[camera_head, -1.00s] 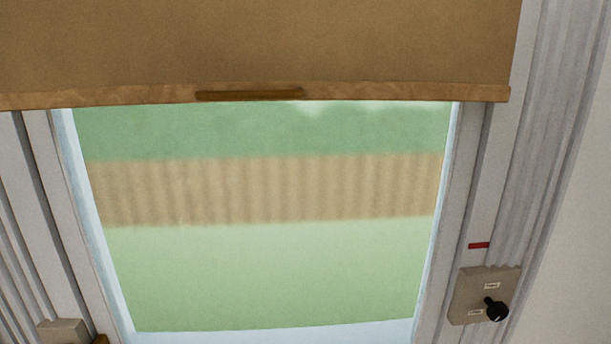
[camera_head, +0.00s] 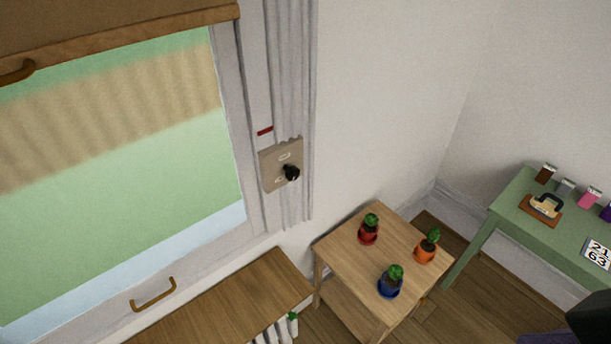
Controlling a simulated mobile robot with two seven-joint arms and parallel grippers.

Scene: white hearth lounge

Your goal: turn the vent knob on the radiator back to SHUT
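The radiator (camera_head: 268,337) shows only as a few white fins at the bottom edge, under a wooden shelf (camera_head: 225,305); most of it is hidden or out of frame. A small green part (camera_head: 292,317) sits at its right end, by the shelf's front corner. I cannot tell its shape or setting, or whether it is the vent knob. No SHUT label is readable there. Neither of my grippers is in view.
A small wooden table (camera_head: 340,250) with three potted cacti stands right of the shelf. A green table (camera_head: 520,213) holds small items. An unclear dark shape (camera_head: 592,320) is at lower right.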

